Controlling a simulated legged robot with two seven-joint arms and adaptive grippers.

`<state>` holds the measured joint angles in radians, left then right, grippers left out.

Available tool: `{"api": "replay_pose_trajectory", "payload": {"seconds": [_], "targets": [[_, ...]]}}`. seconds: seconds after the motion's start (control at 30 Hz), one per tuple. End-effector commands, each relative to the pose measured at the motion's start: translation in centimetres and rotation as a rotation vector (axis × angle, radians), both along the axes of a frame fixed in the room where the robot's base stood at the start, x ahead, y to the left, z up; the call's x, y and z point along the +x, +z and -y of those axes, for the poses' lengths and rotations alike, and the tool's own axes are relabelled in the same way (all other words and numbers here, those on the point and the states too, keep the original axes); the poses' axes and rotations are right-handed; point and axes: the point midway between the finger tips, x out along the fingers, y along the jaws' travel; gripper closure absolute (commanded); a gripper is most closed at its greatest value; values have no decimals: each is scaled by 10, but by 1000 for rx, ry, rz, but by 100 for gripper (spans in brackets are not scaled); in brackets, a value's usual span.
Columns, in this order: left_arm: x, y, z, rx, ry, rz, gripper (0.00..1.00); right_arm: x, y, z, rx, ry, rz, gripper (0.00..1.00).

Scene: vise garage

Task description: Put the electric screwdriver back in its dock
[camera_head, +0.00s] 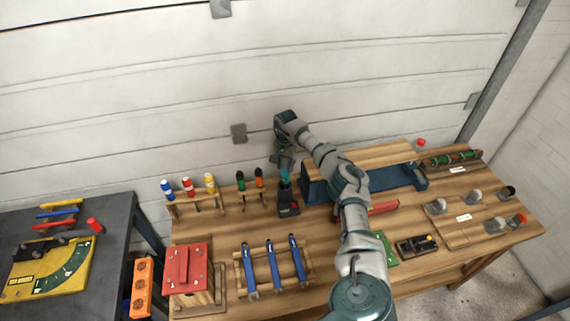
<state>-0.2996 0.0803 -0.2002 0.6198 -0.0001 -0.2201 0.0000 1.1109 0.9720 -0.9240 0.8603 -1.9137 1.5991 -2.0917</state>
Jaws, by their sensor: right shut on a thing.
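The electric screwdriver (285,177) shows as a small teal and dark piece under my right gripper (283,163). My right gripper points down and is shut on the screwdriver's upper part, which the fingers partly hide. The screwdriver's lower end overlaps the dock in this view. I cannot tell whether it is seated in the dock or just above it. My left gripper is not in view.
Racks with coloured-handled tools (192,192) stand left of the dock. A blue vise-like body (388,180) lies to its right, partly behind my right arm. Blue clamps on a wooden rack (272,265) and a red box (186,270) are in front. A wall is close behind.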

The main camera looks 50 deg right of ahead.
Motion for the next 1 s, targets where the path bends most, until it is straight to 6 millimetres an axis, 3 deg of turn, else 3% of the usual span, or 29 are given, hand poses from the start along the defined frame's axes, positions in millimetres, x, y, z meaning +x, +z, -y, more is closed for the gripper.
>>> {"api": "replay_pose_trajectory", "payload": {"seconds": [0.47, 1.0], "targets": [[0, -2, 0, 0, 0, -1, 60, 0, -2, 0, 0, 0, 1, 97], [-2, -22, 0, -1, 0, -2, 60, 0, -33, 0, 0, 0, 1, 97]]}}
